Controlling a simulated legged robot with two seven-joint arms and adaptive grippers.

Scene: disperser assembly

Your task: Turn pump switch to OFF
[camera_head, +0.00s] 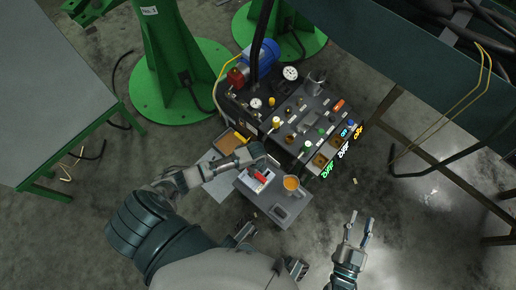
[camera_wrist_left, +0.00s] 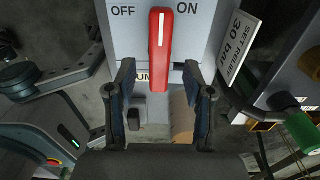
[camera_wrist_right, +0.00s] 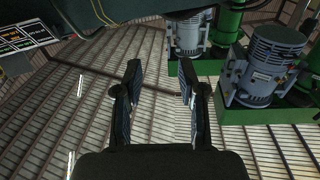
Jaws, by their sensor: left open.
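The pump switch is a red handle (camera_wrist_left: 160,48) with a white stripe on a grey panel (camera_wrist_left: 124,42), between the printed words OFF and ON. In the left wrist view the handle points straight along the picture, leaning to neither word. It shows small and red in the head view (camera_head: 262,179). My left gripper (camera_wrist_left: 160,82) is open, with the handle's lower end between its fingers in the picture and gaps on both sides. I cannot tell the depth between them. My right gripper (camera_head: 361,219) is open and empty, right of the panel; its spread fingers show in the right wrist view (camera_wrist_right: 160,68).
An orange cup (camera_head: 291,184) stands beside the switch panel. Behind is a control box (camera_head: 318,117) with knobs, gauges and lit labels. A "SET RELIEF 30 bar" sign (camera_wrist_left: 240,42) is right of the switch. Green stands (camera_head: 180,85) and a grey table (camera_head: 45,90) are farther off.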

